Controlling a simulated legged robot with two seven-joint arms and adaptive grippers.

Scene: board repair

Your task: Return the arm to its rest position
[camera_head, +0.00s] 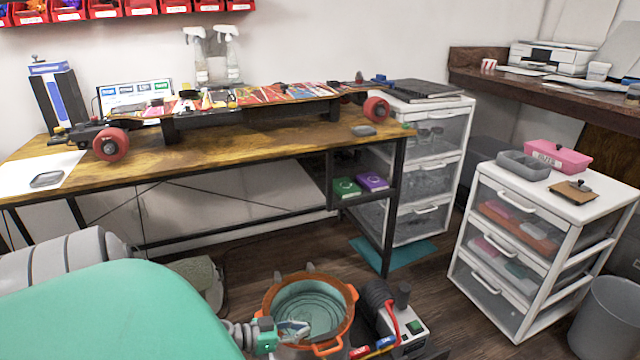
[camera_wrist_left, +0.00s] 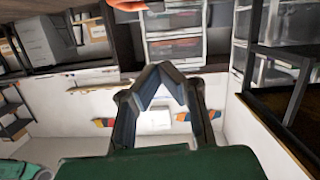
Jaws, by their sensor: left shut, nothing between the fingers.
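My left gripper (camera_head: 298,328) is low in the head view, at the end of my left arm coming in from the left. It is shut and empty, in front of an orange-rimmed round bucket (camera_head: 345,330) on the floor side of the desk. In the left wrist view its two dark fingers (camera_wrist_left: 160,72) meet in a peak with nothing between them. Whether the gripper touches the bucket rim, I cannot tell. My right gripper is not in view.
A wooden desk (camera_head: 250,155) carries a skateboard (camera_head: 250,105) with red wheels. A white device with a black coil and red cable (camera_head: 402,330) stands right of the bucket. White drawer units (camera_head: 545,215) and a grey bin (camera_head: 603,315) stand at the right. Dark floor (camera_head: 440,265) lies between.

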